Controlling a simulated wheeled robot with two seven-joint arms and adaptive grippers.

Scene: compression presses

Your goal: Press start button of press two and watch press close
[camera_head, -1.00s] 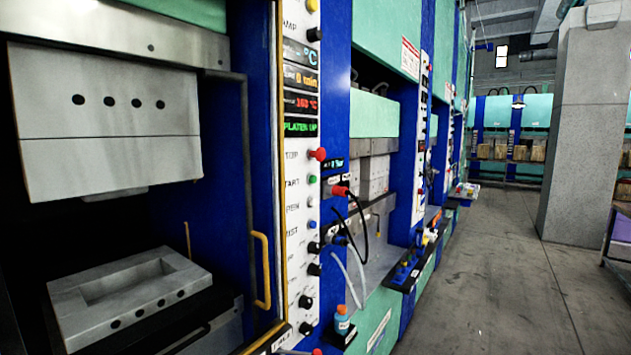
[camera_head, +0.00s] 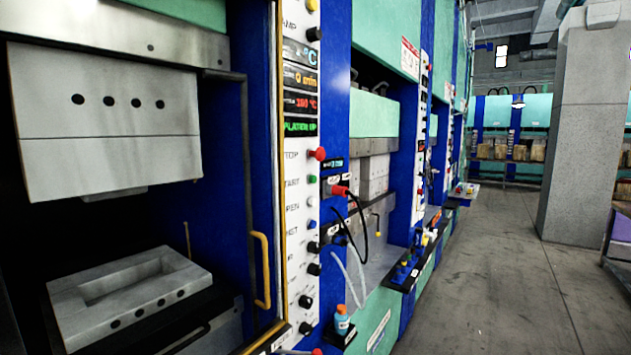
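The near press stands open on the left. Its upper mold block (camera_head: 105,120) hangs well above the lower mold block (camera_head: 130,297), with a dark gap between them. Its white control panel (camera_head: 299,235) carries a red stop button (camera_head: 317,154), a green start button (camera_head: 312,180) and several dark knobs below. The display (camera_head: 300,128) has green text that seems to read "PLATEN UP". A further press (camera_head: 374,175) stands beyond it, partly hidden by the blue column. I cannot tell which one is press two. Neither of my grippers is in view.
A yellow handle (camera_head: 262,270) sits on the near press's frame. A blue bottle (camera_head: 342,320) stands on a small ledge beside the panel. A concrete pillar (camera_head: 590,125) stands right; the grey floor (camera_head: 500,270) between is clear.

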